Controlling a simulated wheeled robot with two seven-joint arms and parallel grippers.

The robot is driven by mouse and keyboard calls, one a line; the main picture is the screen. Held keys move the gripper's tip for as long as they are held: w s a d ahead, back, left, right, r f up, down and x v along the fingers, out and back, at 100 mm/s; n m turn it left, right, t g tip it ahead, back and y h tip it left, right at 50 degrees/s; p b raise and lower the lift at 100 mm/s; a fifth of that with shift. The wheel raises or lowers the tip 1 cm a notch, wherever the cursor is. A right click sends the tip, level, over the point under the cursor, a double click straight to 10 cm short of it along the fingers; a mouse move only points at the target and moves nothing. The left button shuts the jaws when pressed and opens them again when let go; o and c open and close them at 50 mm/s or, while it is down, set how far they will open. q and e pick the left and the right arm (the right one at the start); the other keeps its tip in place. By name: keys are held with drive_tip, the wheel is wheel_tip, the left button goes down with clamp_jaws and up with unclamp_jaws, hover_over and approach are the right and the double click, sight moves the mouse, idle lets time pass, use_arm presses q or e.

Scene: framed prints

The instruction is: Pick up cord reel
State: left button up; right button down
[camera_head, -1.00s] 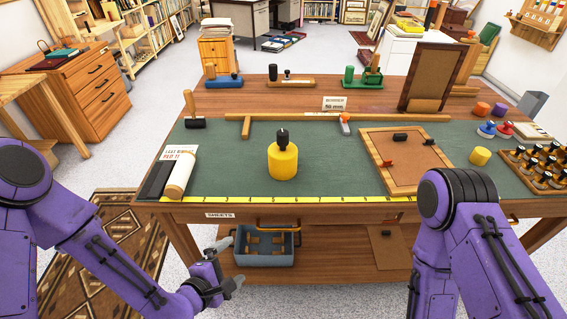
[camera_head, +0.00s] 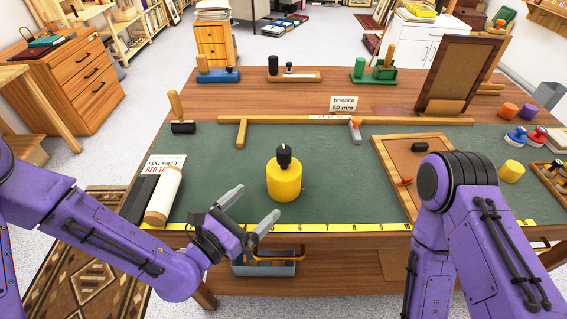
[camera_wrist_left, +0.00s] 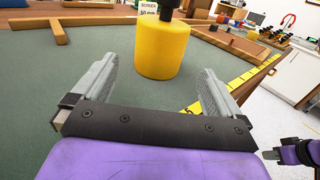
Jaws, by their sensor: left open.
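A yellow cylinder with a black knob on top (camera_head: 284,180), which I take for the cord reel, stands upright on the green bench mat. It also shows at the top centre of the left wrist view (camera_wrist_left: 163,50). My left gripper (camera_head: 250,208) is open and empty, over the front edge of the bench, in front of the cylinder and to its left. In the left wrist view the cylinder is ahead, beyond the two open fingers (camera_wrist_left: 158,72), and not touched. My right gripper (camera_wrist_left: 290,153) shows small at the right edge of that view; its jaws are unclear.
A cream roll (camera_head: 163,196) lies left on the mat. A wooden frame-like board (camera_head: 384,156) lies to the right, and a wooden rail (camera_head: 285,121) runs behind. A yellow measuring strip (camera_head: 340,226) lines the front edge. The mat around the cylinder is clear.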

sight(284, 176)
use_arm(q)
drive_tip(key=shift+w+d+r, duration=0.15)
drive_tip(key=shift+w, duration=0.2)
drive_tip(key=p+x, duration=0.3)
drive_tip(key=x, duration=0.7)
drive_tip(key=shift+s+d, duration=0.1)
drive_tip(key=shift+d, duration=0.15)
drive_tip(key=c, duration=1)
drive_tip(key=shift+r, duration=0.1)
